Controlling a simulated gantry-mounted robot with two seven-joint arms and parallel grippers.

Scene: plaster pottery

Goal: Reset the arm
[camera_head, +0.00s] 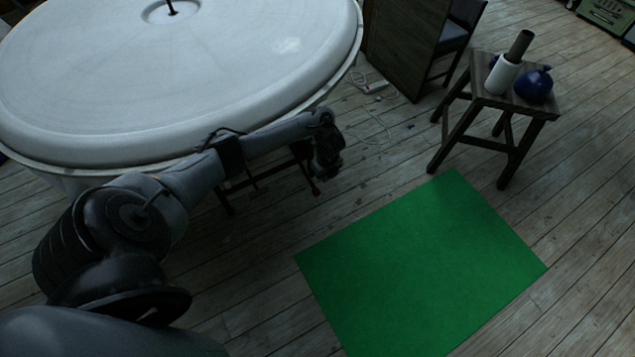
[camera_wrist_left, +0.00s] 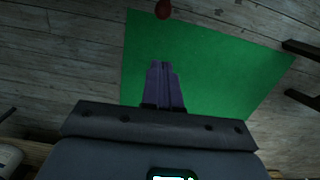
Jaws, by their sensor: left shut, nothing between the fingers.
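My left arm reaches in from the left in the head view, in front of the round white table. My left gripper (camera_head: 328,165) hangs at its end, above the wooden floor and up-left of the green mat. In the left wrist view, the two fingers of my left gripper (camera_wrist_left: 164,84) are together with nothing between them. The green mat (camera_wrist_left: 205,65) lies behind them in that view. My right gripper is in neither view.
A wooden stool (camera_head: 540,106) at the upper right holds a blue vase (camera_head: 534,85) and a white cylinder (camera_head: 502,75). The green mat (camera_head: 420,265) on the floor is bare. A white cable (camera_head: 375,88) lies near the cabinet (camera_head: 405,40).

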